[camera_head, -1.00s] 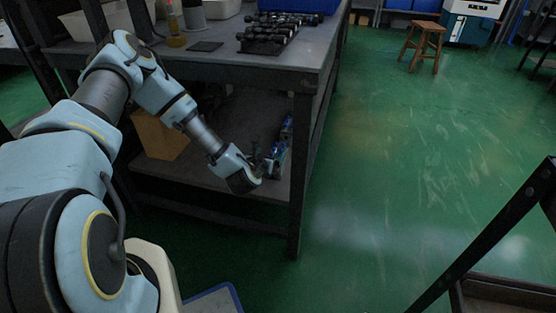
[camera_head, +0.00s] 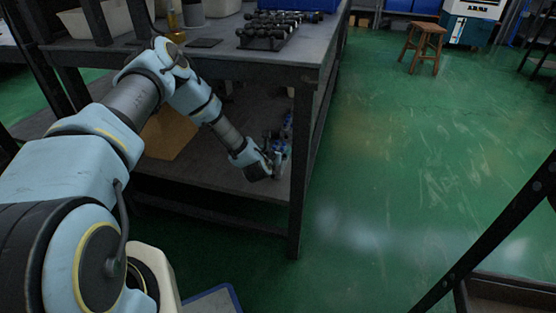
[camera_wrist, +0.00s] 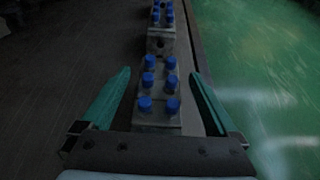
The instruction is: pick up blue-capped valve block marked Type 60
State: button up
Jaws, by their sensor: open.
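A grey valve block (camera_wrist: 157,118) with several blue caps lies between the spread fingers of my gripper (camera_wrist: 160,100) in the wrist view. A second grey block with blue caps (camera_wrist: 161,22) stands in line beyond it. No Type 60 marking can be read on either. In the head view, my gripper (camera_head: 275,160) is on the lower shelf beside the blue-capped blocks (camera_head: 287,122), partly hiding them. The gripper is open, with a finger on each side of the nearer block; contact is not visible.
The lower shelf (camera_head: 222,178) lies under a grey workbench (camera_head: 290,62), whose front leg (camera_head: 299,170) stands just right of my gripper. A brown box (camera_head: 170,137) is on the shelf at left. The shelf's edge and green floor (camera_wrist: 250,70) are close on the right.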

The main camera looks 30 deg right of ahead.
jog(key=shift+c, duration=0.3)
grip_shut()
dwell(0.5)
jog(key=shift+r, duration=0.25)
